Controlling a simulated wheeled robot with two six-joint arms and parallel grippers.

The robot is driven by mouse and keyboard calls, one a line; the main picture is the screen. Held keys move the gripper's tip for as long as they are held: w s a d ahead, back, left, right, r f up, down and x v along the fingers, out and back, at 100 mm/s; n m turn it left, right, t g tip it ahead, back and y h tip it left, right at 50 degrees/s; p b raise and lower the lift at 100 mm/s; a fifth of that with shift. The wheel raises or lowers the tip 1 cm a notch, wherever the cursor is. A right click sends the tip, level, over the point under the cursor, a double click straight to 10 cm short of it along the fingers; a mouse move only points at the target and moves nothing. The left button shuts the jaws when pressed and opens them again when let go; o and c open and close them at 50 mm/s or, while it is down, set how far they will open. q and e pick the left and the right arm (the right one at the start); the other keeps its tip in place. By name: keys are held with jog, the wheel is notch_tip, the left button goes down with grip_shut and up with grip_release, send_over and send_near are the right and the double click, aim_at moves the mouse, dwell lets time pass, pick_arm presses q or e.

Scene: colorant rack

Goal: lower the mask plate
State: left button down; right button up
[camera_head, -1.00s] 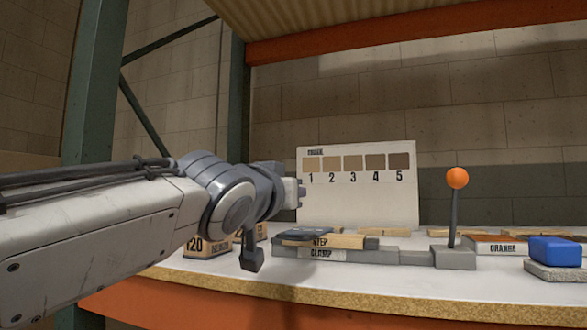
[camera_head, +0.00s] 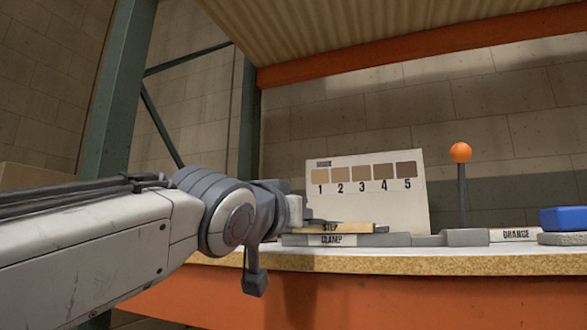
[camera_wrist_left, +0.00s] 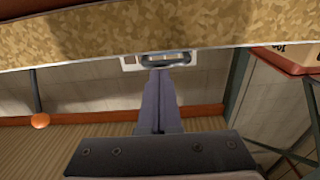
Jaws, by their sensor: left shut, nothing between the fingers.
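My left gripper (camera_head: 300,210) reaches in from the left, just above the shelf front, at the left end of the clamp block (camera_head: 370,240). In the left wrist view its fingers (camera_wrist_left: 162,72) are shut together and empty. A wooden strip marked STEP (camera_head: 350,228) lies on the clamp block. A thin dark plate (camera_head: 318,222), perhaps the mask plate, lies on the strip's left part, mostly hidden by the gripper. In the wrist view the fingertips overlap a dark rounded frame (camera_wrist_left: 182,60) on a pale block; I cannot tell whether they touch it.
The numbered shade card (camera_head: 372,212) stands behind. A lever with an orange ball (camera_head: 460,152) rises to the right. A blue block (camera_head: 563,218) lies on a grey pad farther right. The shelf's chipboard edge (camera_head: 420,262) runs along the front.

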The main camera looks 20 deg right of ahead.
pick_arm(q)
jog(key=shift+w+d+f, duration=0.1)
jog(key=shift+w+f, duration=0.05)
jog(key=shift+f, duration=0.35)
jog(key=shift+w+d+f, duration=0.1)
jog(key=shift+f, duration=0.4)
jog(key=r+p, duration=0.1)
jog(key=r, duration=0.1)
jog(key=r+p, duration=0.2)
jog(key=s+r+p, duration=0.1)
jog(key=r, duration=0.1)
jog(key=shift+a+r, duration=0.15)
jog(key=shift+a, duration=0.15)
jog(key=s+a+f+b, duration=0.3)
jog(key=s+a+f, duration=0.2)
jog(key=s+a, duration=0.1)
jog(key=shift+s+f, duration=0.2)
jog(key=shift+s, duration=0.15)
